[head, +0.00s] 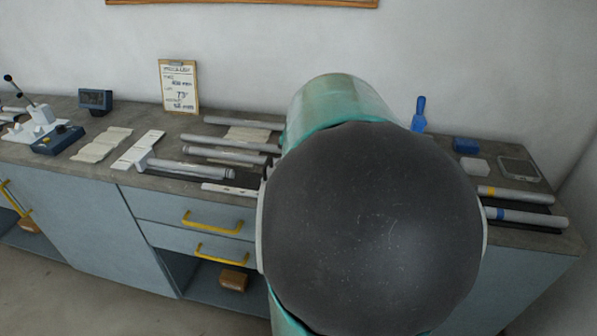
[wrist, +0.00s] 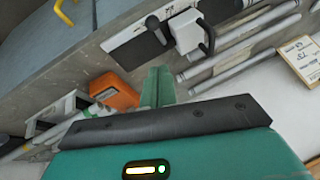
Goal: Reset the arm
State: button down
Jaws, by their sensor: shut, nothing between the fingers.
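In the wrist view my gripper (wrist: 158,82) shows as upright teal fingers beyond a black bar and a teal housing with a lit indicator. The fingers are shut with nothing between them. They are over the workbench, and I cannot tell their exact height above it. In the head view a large dark round end of my arm, with teal links, fills the middle right and hides my gripper and part of the bench.
The grey workbench (head: 68,108) runs along the wall. It holds several tubes (head: 230,142), a clipboard (head: 179,86), a lever device (head: 40,125) and a blue-handled tool (head: 419,115). An orange block (wrist: 114,91) and black-handled fixtures (wrist: 187,35) are near my fingers in the wrist view.

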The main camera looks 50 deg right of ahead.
jog(key=shift+v, duration=2.3)
jog(key=shift+s+a+f, duration=0.1)
jog(key=shift+a, duration=0.05)
jog(key=w+a+r+n+t+y, duration=0.15)
jog(key=a+n, duration=0.25)
jog(key=a, duration=0.6)
jog(key=w+a+n, duration=0.3)
jog(key=a+n, duration=0.1)
jog(key=a, duration=0.7)
jog(key=s+a+f+n+y, duration=0.1)
jog(key=s+a+n, duration=0.1)
jog(key=a, duration=0.5)
jog(key=s+a+f+n, duration=0.1)
jog(key=s+a+n, duration=0.2)
jog(key=a+n, duration=0.2)
jog(key=shift+a+f+y, duration=0.2)
jog(key=shift+a+y, duration=0.15)
jog(key=shift+a, duration=0.8)
jog(key=shift+d, duration=0.1)
